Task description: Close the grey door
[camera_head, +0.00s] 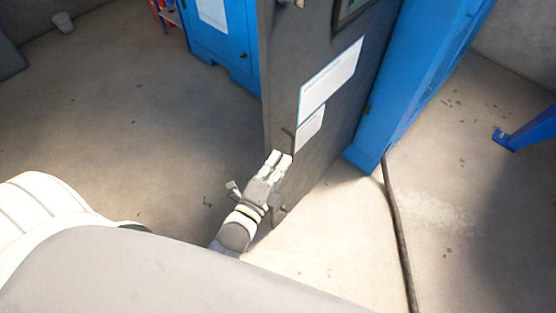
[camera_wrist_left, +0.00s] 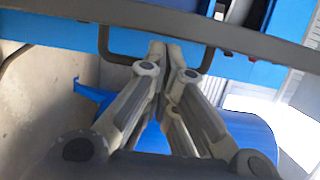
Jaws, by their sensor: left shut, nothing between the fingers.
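The grey door (camera_head: 285,75) stands open in the head view, swung out from a blue cabinet (camera_head: 405,90). Its face carries white labels (camera_head: 330,75), and its upper part is cut off by the frame. My left gripper (camera_head: 281,156) is shut and empty at the lower part of the door, near its free edge. In the left wrist view, the shut fingertips (camera_wrist_left: 165,48) are beside a dark bent handle (camera_wrist_left: 106,45) under a grey edge (camera_wrist_left: 160,17) of the door. I cannot tell whether they touch it. My right gripper is not in view.
Another blue cabinet (camera_head: 217,45) stands behind the door. A dark cable (camera_head: 396,220) runs along the floor at the right, near a blue foot (camera_head: 505,140). The floor left of the door is clear.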

